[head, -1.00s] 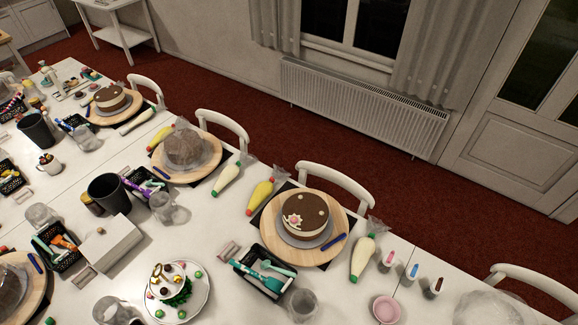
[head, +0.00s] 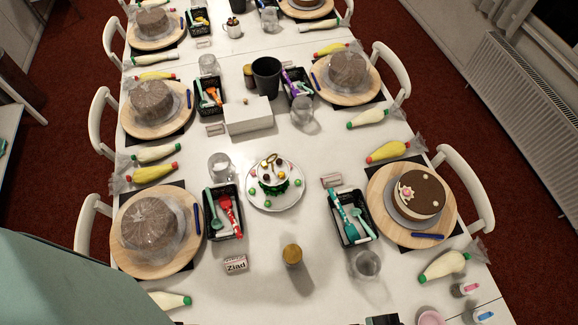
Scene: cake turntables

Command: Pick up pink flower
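The pink flower (head: 406,192) sits on top of the brown and cream cake (head: 428,195), near its left edge, with cream-coloured petals or piping around it. The cake stands on a round wooden turntable (head: 381,205) at the right side of the table. My gripper cannot be made out in this view, so its distance from the flower does not show.
A black basket of teal tools (head: 350,217) stands just left of the turntable. Piping bags lie behind (head: 392,151) and in front (head: 442,265). A decorated cake on a white plate (head: 272,180) and a gold-topped jar (head: 292,255) stand mid-table. Wrapped cakes (head: 150,225) stand at left.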

